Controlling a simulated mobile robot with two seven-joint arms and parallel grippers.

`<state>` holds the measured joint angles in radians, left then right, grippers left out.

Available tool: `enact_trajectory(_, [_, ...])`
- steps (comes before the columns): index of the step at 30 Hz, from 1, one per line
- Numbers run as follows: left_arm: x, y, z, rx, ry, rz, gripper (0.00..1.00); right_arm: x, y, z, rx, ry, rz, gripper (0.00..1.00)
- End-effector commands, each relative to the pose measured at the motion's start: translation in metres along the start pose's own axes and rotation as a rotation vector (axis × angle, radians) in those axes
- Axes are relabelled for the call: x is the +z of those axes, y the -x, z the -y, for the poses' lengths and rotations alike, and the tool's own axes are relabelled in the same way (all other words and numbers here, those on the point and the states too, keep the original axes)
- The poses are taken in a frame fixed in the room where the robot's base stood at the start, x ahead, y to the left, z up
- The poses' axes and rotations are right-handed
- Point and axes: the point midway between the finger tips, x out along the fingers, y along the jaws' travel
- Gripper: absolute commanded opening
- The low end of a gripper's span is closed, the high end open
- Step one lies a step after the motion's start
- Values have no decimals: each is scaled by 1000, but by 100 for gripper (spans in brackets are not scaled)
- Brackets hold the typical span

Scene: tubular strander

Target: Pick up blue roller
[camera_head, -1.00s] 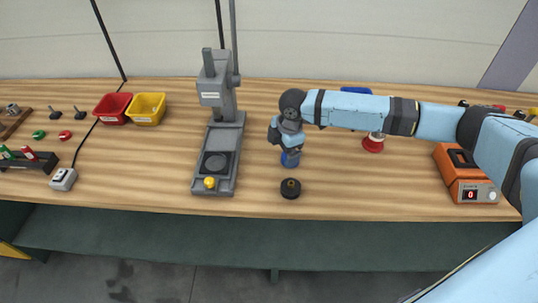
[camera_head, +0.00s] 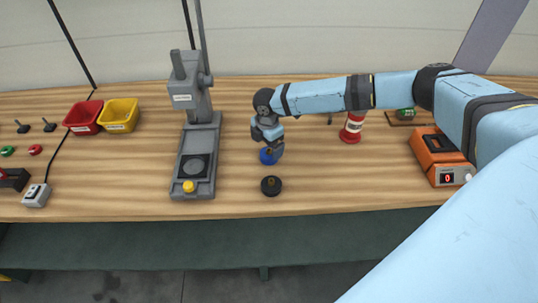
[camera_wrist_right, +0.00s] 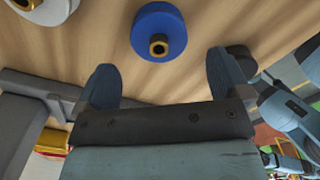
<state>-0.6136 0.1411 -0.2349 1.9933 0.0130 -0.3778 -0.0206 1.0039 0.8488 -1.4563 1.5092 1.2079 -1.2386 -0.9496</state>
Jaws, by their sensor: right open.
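The blue roller (camera_head: 268,156) stands on the wooden bench, right of the grey press. In the right wrist view the blue roller (camera_wrist_right: 158,30) shows as a round disc with a brass-ringed dark hub. My right gripper (camera_head: 270,143) is just above the roller in the head view and partly covers it. In the right wrist view my right gripper (camera_wrist_right: 162,80) is open, its two fingers apart, with nothing between them. The roller lies beyond the fingertips. My left gripper is not in view.
A black roller (camera_head: 271,186) sits in front of the blue one. The grey press (camera_head: 196,150) stands to the left. A red and white can (camera_head: 352,127) and an orange box (camera_head: 440,155) are to the right. Red (camera_head: 83,117) and yellow (camera_head: 119,115) bins sit far left.

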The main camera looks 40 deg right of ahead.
Motion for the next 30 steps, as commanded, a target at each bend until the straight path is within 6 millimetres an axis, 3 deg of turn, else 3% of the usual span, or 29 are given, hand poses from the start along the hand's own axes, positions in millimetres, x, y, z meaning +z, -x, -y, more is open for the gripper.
enact_trajectory(9, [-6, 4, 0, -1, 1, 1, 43, 8, -42, 1, -3, 0, 1, 94])
enact_trajectory(18, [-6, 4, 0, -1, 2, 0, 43, 8, -47, 1, -1, 0, 0, 92])
enact_trajectory(27, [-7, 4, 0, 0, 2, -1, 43, 8, -46, 1, -1, 0, 0, 23])
enact_trajectory(30, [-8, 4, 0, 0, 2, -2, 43, 8, -46, 0, 0, -1, 0, 22])
